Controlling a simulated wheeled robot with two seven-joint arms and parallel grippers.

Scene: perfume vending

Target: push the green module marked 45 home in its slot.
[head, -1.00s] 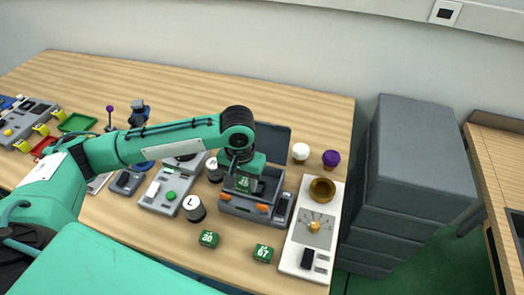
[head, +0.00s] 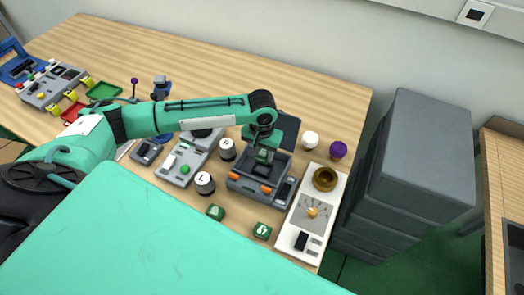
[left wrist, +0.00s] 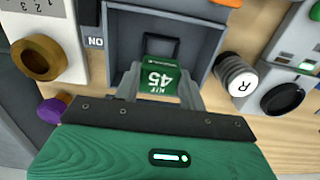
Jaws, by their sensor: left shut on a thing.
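The green module marked 45 (left wrist: 157,82) is between the two fingers of my left gripper (left wrist: 158,90), which is shut on it. Its white KIT 45 label faces the left wrist camera upside down. In the head view my left gripper (head: 264,157) reaches down into the open grey box (head: 246,184), with little of the module visible. In the left wrist view a square black-framed slot (left wrist: 160,48) lies on the floor of the box, just beyond the module. The module overlaps the slot's near edge in that view; I cannot tell how deep it sits. My right gripper is not visible.
A white panel with a brass bowl (head: 325,179) stands right of the box. Two green modules (head: 215,212) (head: 262,231) lie in front. Capped cylinders (head: 204,183) stand left. White and purple knobs (head: 338,150) stand behind right. The box's raised lid (head: 287,130) is behind the gripper.

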